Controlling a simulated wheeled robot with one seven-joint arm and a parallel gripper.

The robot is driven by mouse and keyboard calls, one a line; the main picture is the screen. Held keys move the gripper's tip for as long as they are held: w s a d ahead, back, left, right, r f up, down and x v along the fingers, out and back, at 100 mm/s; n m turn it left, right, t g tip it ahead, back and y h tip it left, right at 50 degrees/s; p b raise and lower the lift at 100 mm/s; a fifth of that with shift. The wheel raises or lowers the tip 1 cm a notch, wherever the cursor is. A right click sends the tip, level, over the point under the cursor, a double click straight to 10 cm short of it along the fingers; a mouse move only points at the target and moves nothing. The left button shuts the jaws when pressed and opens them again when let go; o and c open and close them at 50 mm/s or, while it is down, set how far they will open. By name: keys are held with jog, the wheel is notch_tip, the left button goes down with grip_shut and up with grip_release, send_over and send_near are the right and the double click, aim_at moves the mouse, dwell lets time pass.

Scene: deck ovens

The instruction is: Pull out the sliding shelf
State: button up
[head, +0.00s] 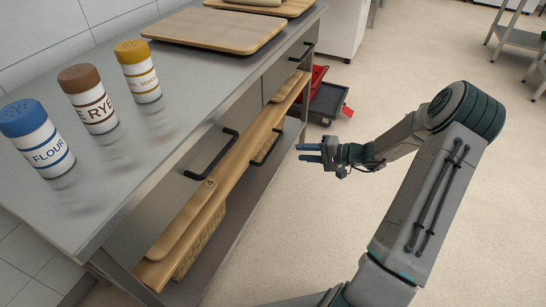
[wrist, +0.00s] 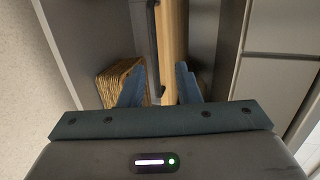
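The sliding shelf (head: 226,187) is a long wooden board under the steel counter, with a black bar handle (head: 268,149) on its front edge. In the wrist view, the pale wooden edge (wrist: 174,45) runs up the middle, with the black handle (wrist: 153,38) along its left side. My gripper (head: 306,152) is in front of the shelf, to the right of the handle in the head view, with a gap between them. Its two blue fingers are apart and empty. In the wrist view, the gripper (wrist: 159,85) faces the shelf edge, with the handle between the fingers' directions.
Above the shelf are drawer fronts with black handles (head: 212,155). A wicker basket (head: 201,240) sits below the shelf. Shakers (head: 95,98) and a wooden tray (head: 216,29) stand on the counter (head: 160,130). A dark cart (head: 328,101) with red parts is beyond my gripper.

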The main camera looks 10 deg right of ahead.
aim_at(272, 147)
jog(key=shift+m+t, duration=0.4)
jog(key=shift+t, duration=0.2)
jog(key=b+x, duration=0.1)
jog(key=x, duration=0.3)
jog(key=w+d+f+b+x, duration=0.1)
jog(key=x, duration=0.4)
jog(key=f+b+x, duration=0.1)
jog(key=x, duration=0.3)
jog(key=shift+w+d+f+b, duration=0.1)
jog(key=shift+w+d+b, duration=0.05)
jog(key=shift+w+b, duration=0.2)
jog(key=shift+s, duration=0.1)
grip_shut()
